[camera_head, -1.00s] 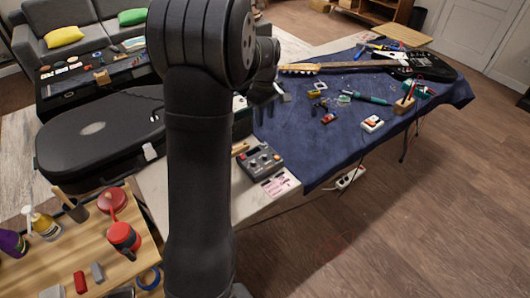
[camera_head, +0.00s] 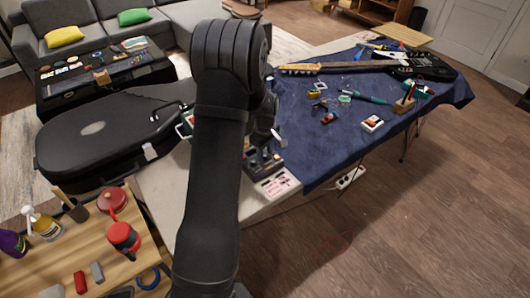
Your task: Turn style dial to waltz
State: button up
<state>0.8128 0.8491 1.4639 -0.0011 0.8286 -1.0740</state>
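The dark grey device with dials and buttons (camera_head: 268,165) sits on the pale bench top, beside the blue cloth's left edge. My arm hides much of its left and upper parts. I cannot make out the style dial or its setting. My gripper (camera_head: 262,142) is low at the device, behind my arm, pointing down. Its fingertips are mostly hidden, so I cannot tell whether they touch the device or are open. A pale printed card (camera_head: 278,184) lies against the device's near side.
A guitar (camera_head: 350,67) and several small tools and parts lie on the blue cloth (camera_head: 310,160). A black guitar case (camera_head: 95,130) is at left. A wooden table (camera_head: 70,245) with bottles and red items is at lower left. A power strip (camera_head: 349,178) hangs below the bench.

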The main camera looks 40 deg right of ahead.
jog(key=shift+f, duration=0.25)
grip_shut()
